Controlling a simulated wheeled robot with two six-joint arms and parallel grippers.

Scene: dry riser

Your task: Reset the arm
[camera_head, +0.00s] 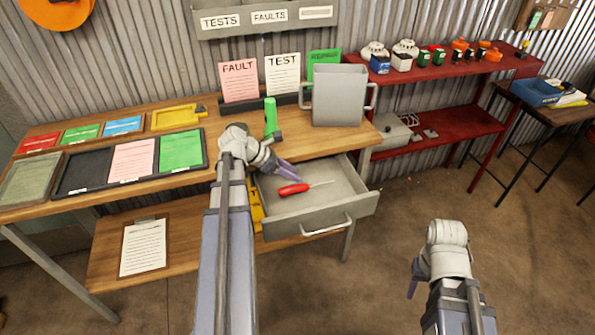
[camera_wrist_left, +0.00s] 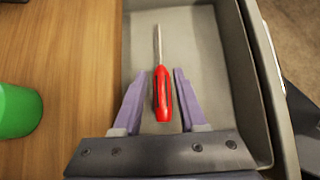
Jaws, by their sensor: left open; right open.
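My left gripper (camera_head: 284,172) is over the open drawer (camera_head: 352,205) under the wooden bench. In the left wrist view the left gripper (camera_wrist_left: 157,92) is open, with its two purple fingers on either side of a red-handled screwdriver (camera_wrist_left: 162,95). The fingers do not appear to touch the handle. The screwdriver (camera_head: 293,189) lies on the drawer floor with its shaft pointing right in the head view. My right gripper (camera_head: 413,285) is low at the right, over the floor and away from the furniture. Its fingers are mostly hidden behind its wrist.
A grey bin (camera_head: 338,95) and a green cylindrical object (camera_head: 270,117) stand on the bench (camera_head: 225,150) behind the drawer. A tray (camera_head: 75,170) of coloured cards lies at left. A red shelf (camera_head: 440,70) holds several small parts. Floor between drawer and right arm is clear.

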